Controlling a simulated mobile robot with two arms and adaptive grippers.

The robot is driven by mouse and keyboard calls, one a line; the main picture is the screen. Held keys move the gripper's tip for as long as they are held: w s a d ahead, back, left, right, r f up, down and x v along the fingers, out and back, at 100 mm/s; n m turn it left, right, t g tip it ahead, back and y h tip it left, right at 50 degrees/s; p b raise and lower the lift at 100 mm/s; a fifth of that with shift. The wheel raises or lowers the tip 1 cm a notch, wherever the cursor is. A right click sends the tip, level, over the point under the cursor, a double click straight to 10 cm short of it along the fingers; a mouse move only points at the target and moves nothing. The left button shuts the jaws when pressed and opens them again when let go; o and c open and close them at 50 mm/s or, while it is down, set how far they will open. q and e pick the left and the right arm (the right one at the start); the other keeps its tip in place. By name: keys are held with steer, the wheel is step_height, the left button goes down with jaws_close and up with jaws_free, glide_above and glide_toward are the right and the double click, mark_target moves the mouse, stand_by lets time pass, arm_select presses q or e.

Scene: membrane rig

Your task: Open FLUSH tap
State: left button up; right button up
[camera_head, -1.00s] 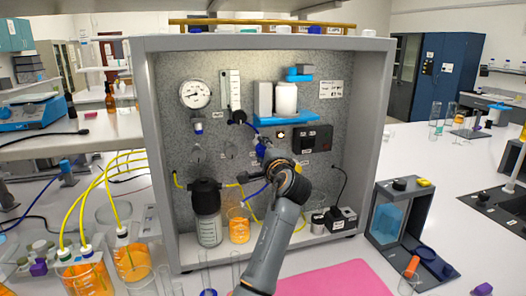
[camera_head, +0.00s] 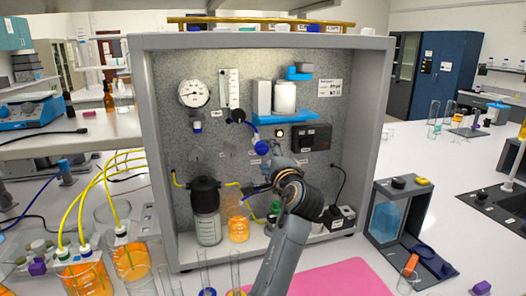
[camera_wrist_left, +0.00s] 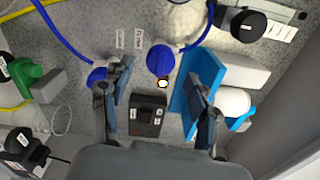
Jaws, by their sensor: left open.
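A blue tap knob (camera_head: 262,147) sits on the rig's speckled panel, with a blue tube running to it. In the left wrist view this knob (camera_wrist_left: 160,58) lies ahead, between the directions of the two fingers. A second blue knob (camera_wrist_left: 97,75) shows there beside the left finger, partly hidden; I cannot tell whether they touch. Two small labels lie between the knobs, too small to read, so I cannot tell which is FLUSH. My left gripper (camera_head: 264,171) is open and empty in front of the panel, just below the first knob. Its spread fingers show in the wrist view (camera_wrist_left: 159,80).
A blue shelf (camera_head: 286,119) carries white containers above; in the wrist view my right-hand finger overlaps it. A black box (camera_head: 312,138) is on the panel. A black-capped bottle (camera_head: 207,228) and an orange beaker (camera_head: 238,224) stand below. A pink mat (camera_head: 335,278) lies in front.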

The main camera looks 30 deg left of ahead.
arm_select(q)
steer(key=v, duration=0.6)
steer(key=shift+s+d, duration=0.1)
